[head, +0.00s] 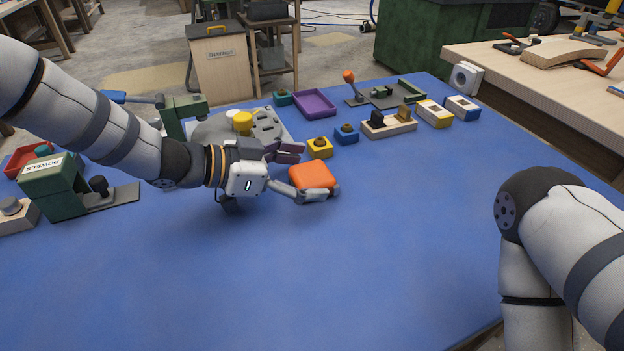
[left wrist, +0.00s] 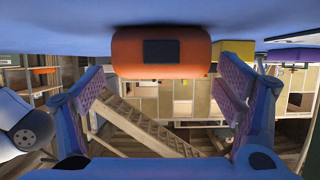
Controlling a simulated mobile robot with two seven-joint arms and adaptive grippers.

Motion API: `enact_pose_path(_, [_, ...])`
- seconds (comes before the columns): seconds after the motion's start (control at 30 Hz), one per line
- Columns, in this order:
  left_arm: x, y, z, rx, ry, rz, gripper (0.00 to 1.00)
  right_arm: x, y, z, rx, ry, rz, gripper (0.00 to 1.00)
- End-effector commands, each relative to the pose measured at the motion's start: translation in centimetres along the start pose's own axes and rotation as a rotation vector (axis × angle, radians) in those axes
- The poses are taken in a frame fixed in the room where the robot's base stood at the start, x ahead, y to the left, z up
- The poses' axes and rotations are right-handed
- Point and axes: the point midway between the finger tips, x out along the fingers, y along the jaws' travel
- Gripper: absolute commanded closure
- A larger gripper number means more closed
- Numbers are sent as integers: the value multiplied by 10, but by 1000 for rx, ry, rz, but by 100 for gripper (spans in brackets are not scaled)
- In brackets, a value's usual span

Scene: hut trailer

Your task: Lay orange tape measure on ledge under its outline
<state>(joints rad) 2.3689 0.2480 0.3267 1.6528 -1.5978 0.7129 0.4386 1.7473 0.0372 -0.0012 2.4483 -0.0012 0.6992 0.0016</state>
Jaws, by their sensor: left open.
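The orange tape measure (head: 312,175) rests on the blue table top. It also shows in the left wrist view (left wrist: 160,52), with a dark square patch on its face. My left gripper (head: 314,168) is low over the table with its fingers apart, one on the near side of the tape measure and one on the far side. In the left wrist view the tape measure sits between the two spread fingers, ahead of the gripper (left wrist: 163,92). I cannot tell whether a finger touches it. My right gripper is out of view. I cannot make out the ledge or outline.
A yellow block (head: 319,148) and a blue block (head: 346,134) stand just behind the tape measure. A purple tray (head: 315,103) is farther back. A green dowel stand (head: 52,188) is at the left. The blue table (head: 400,240) is clear in front and to the right.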

Motion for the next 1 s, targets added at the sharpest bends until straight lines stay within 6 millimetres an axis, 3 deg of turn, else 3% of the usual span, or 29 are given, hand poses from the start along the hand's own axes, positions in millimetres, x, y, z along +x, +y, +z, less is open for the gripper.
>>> enact_pose_path(0.1, [14, 0, 1, -3, -1, 0, 14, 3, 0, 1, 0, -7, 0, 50])
enact_pose_path(0.33, [15, 0, -1, -1, 1, -2, 16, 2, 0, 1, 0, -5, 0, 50])
enact_pose_path(0.57, [15, 0, -1, -1, 1, -1, 69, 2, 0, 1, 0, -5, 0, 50])
enact_pose_path(0.67, [15, 0, -1, -1, 2, -1, 78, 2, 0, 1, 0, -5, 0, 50])
enact_pose_path(0.87, [14, 0, -3, 0, 2, -1, 78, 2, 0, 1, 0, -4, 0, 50])
enact_pose_path(1.0, [9, 0, -18, 5, 3, -1, 78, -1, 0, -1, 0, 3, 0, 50])
